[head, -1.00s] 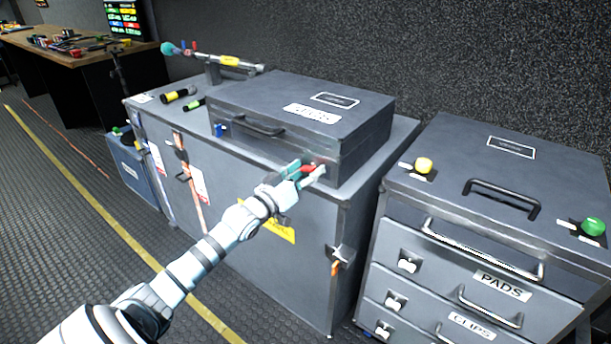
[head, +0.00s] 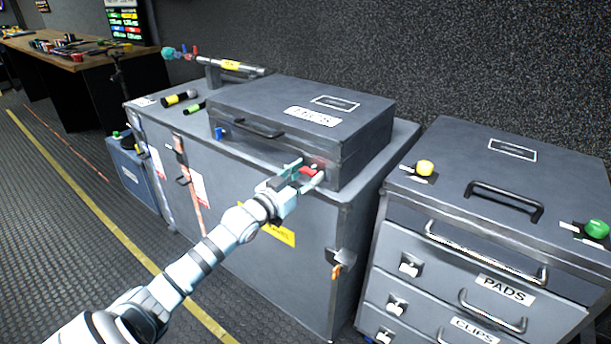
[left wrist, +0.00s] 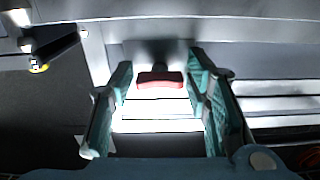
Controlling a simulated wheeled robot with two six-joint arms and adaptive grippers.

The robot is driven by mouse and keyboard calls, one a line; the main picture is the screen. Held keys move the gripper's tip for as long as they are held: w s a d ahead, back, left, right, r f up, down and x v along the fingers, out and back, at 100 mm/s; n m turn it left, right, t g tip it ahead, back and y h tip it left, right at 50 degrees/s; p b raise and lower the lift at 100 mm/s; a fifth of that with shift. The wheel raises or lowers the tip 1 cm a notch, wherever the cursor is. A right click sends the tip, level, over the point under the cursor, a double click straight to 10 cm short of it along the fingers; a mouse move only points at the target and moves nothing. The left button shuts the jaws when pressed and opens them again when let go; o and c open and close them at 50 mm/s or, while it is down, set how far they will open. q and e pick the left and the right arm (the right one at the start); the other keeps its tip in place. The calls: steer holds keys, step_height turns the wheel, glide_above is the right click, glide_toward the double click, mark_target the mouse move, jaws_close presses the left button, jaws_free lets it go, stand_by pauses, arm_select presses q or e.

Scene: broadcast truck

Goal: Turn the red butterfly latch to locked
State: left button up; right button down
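The red butterfly latch (head: 309,171) is on the front face of the grey case (head: 350,152), near its right end. In the left wrist view the red latch (left wrist: 160,80) lies crosswise between the two teal fingers. My left gripper (head: 303,177) is at the latch, with one finger on either side of it. In the left wrist view my left gripper (left wrist: 161,75) is open, and narrow gaps seem to separate its fingers from the latch ends. The fingers partly hide the latch in the head view. My right gripper is not in view.
The case stands on a grey cabinet (head: 290,270). A blue latch (head: 221,132) is at the case's left front, beside a dark handle (head: 258,128).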

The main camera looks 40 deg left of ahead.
mark_target(314, 135)
arm_select(q)
steer(key=shift+o, duration=0.4)
step_height(314, 135, up, 10)
steer(key=shift+f, duration=0.1)
stand_by(0.5)
